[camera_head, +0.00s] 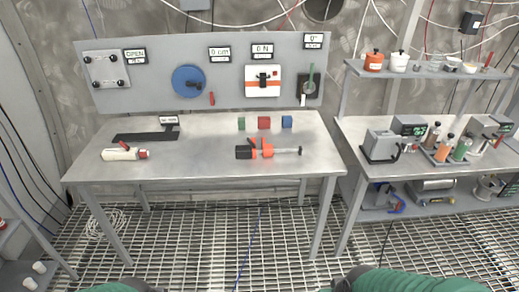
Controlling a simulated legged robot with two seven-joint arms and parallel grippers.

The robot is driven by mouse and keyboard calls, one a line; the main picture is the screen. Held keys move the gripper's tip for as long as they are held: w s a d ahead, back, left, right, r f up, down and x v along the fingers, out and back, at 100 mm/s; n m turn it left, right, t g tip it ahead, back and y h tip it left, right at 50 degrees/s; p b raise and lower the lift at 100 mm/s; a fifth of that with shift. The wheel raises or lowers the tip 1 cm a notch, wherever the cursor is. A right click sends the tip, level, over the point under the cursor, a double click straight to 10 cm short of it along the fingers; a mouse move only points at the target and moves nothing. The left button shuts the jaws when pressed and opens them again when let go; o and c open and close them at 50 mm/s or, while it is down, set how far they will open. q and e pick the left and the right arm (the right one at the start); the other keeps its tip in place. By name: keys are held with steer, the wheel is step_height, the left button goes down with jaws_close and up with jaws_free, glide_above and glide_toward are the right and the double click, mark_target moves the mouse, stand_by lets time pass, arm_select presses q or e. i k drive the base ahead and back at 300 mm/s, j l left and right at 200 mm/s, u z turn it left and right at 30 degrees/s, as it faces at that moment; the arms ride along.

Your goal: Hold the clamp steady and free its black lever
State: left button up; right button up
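The clamp (268,151) lies on its side on the grey steel table (212,168), right of the middle and near the front edge. It has orange jaws and handle parts, a dark block at its left end and a dark bar running right. Its black lever is too small to tell apart from the other dark parts. Only the green and dark parts of my two arms show at the bottom edge, well short of the table. The fingers of both grippers are outside the picture. Nothing of mine touches the clamp.
A white and red tool (124,152) lies at the table's left, near a black strip (146,137). Green, red (264,123) and blue blocks stand behind the clamp. A control panel (142,88) rises at the back. A crowded second table (366,128) stands right. The table's front middle is clear.

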mark_target(254, 145)
steer(key=i+l, duration=0.2)
steer(key=i, duration=0.3)
steer(key=i+l, duration=0.15)
steer(key=i, duration=0.3)
steer(key=i+l, duration=0.2)
steer(key=i, duration=0.3)
steer(key=i+l, duration=0.2)
steer(key=i, duration=0.3)
